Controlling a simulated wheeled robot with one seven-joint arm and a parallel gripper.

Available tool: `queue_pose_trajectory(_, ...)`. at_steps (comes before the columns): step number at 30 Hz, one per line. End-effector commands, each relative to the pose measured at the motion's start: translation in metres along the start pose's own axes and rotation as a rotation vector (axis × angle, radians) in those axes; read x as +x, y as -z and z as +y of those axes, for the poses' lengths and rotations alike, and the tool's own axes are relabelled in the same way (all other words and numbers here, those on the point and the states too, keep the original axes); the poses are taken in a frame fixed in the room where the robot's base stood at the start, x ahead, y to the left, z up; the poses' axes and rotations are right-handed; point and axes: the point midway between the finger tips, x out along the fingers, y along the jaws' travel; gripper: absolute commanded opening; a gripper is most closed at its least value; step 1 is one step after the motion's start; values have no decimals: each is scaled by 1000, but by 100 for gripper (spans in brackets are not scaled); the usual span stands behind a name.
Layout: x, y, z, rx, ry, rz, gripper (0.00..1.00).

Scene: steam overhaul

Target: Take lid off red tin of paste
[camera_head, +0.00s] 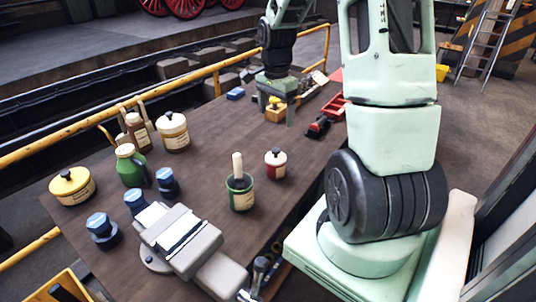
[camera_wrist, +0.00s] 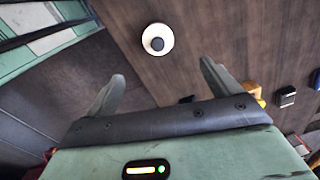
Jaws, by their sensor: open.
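The red tin of paste (camera_head: 275,170) stands upright on the brown table, near its right edge. Its cream lid (camera_head: 275,158) with a black knob is on it. In the wrist view the lid (camera_wrist: 157,30) shows from above, with the knob in its middle; it hides most of the tin. My gripper (camera_wrist: 162,69) is open and empty, and the lid lies ahead of its fingertips, apart from them. In the head view my gripper (camera_head: 276,115) points down over the table behind the tin, with a yellow-topped thing showing between its fingers.
A green pot with a pale handle (camera_head: 241,194) stands close to the tin's left. A green jug (camera_head: 130,166), a yellow-lidded tin (camera_head: 72,187) and a large cream tin (camera_head: 173,132) stand further left. A grey vise (camera_head: 185,245) is in front. Bare table lies behind the tin.

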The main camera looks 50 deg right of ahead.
Motion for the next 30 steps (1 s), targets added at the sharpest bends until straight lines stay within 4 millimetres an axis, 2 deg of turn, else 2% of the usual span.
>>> queue_pose_trajectory(6, 46, -2, 1, -3, -5, -5, 89)
queue_pose_trajectory(12, 78, -1, 0, -4, -3, -2, 89)
queue_pose_trajectory(20, 93, -1, 1, -4, 0, -1, 89)
queue_pose_trajectory(30, 134, 0, 5, -4, -2, -2, 89)
